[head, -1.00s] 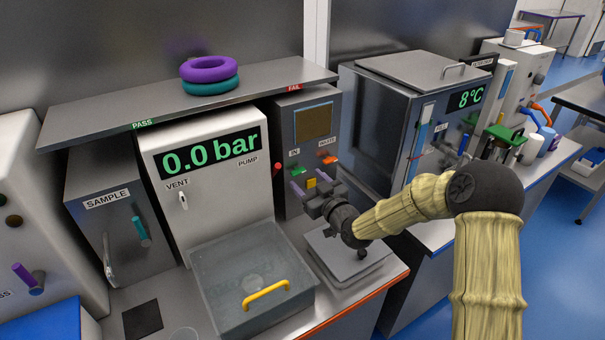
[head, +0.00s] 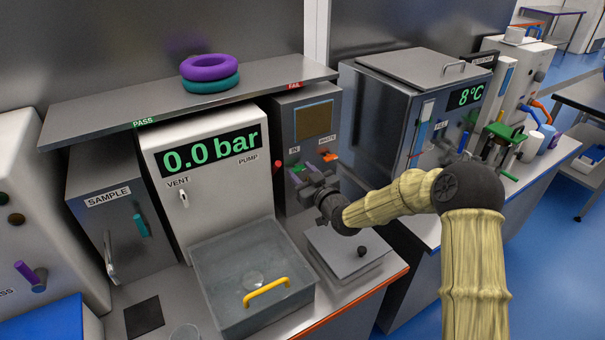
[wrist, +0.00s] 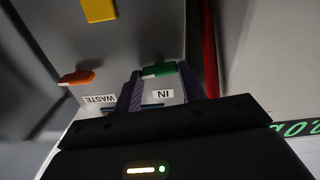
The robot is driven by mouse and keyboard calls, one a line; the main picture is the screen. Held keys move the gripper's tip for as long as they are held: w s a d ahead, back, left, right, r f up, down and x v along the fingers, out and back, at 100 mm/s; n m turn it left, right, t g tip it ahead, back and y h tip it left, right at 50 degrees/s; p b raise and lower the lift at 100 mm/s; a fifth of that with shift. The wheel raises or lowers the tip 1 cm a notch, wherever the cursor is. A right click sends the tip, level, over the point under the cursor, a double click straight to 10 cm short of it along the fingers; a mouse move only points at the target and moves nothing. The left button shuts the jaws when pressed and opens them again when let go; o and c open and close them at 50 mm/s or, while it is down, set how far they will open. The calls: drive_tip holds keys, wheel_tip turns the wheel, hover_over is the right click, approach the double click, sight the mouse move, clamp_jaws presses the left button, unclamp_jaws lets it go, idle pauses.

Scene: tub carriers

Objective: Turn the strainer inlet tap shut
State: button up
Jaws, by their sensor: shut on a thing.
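The strainer inlet tap has a green handle (wrist: 166,68) above the IN label (wrist: 163,94) in the wrist view. My gripper (wrist: 157,80) has its purple fingers on either side of it and is shut on it. In the head view my gripper (head: 300,174) reaches the front of the dark grey strainer cabinet (head: 291,115). A little of the green handle (head: 297,168) shows there; the fingers cover much of the rest.
An orange WASTE tap (wrist: 76,77) is close beside the green one. A yellow part (wrist: 99,10) sits on the same panel. A square lidded box (head: 340,250) stands below my wrist.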

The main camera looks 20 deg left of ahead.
drive_tip(key=shift+f+b, duration=0.1)
drive_tip(key=shift+b, duration=0.2)
drive_tip(key=shift+m+b, duration=0.6)
drive_tip(key=shift+b, duration=0.05)
drive_tip(key=o, duration=1)
drive_tip(key=shift+d, duration=0.1)
drive_tip(key=b+v, duration=0.2)
drive_tip(key=v, duration=1.5)
drive_tip(key=shift+s, duration=0.2)
